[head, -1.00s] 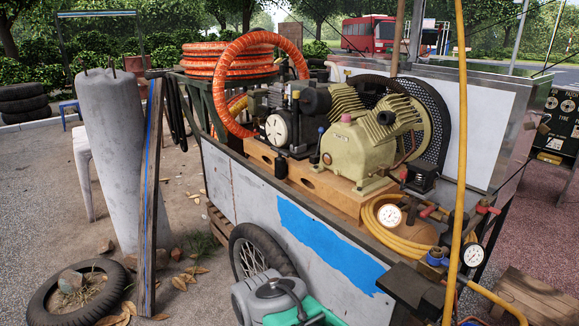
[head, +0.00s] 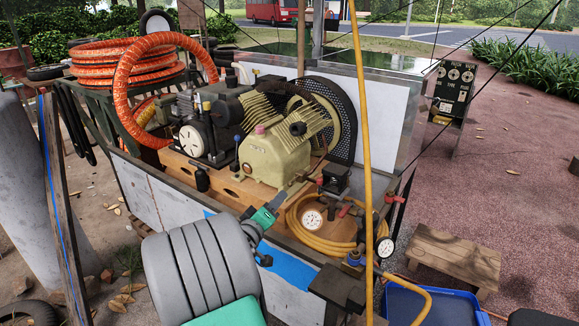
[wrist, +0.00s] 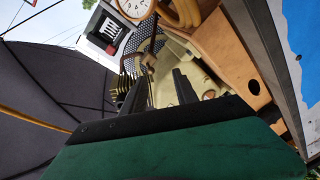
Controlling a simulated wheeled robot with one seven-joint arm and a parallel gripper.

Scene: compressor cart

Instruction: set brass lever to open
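My gripper (head: 279,200) is held over the near edge of the cart, in front of the cream compressor (head: 272,160). In the wrist view its two dark fingers (wrist: 160,90) stand apart with a gap between them, and nothing is held. A small brownish, lever-like fitting (wrist: 149,62) shows just beyond the fingertips in the wrist view, apart from them as far as I can tell. In the head view a small brass-coloured fitting (head: 301,179) lies between the compressor and the black switch box. I cannot tell for sure that either is the brass lever, nor its setting.
Coiled yellow hose (head: 310,232) and a white gauge (head: 312,218) lie right of the gripper. A second gauge (head: 385,247) and red-handled valves stand at the cart's right end. A blue tray (head: 420,305) and wooden stool (head: 455,252) stand at right.

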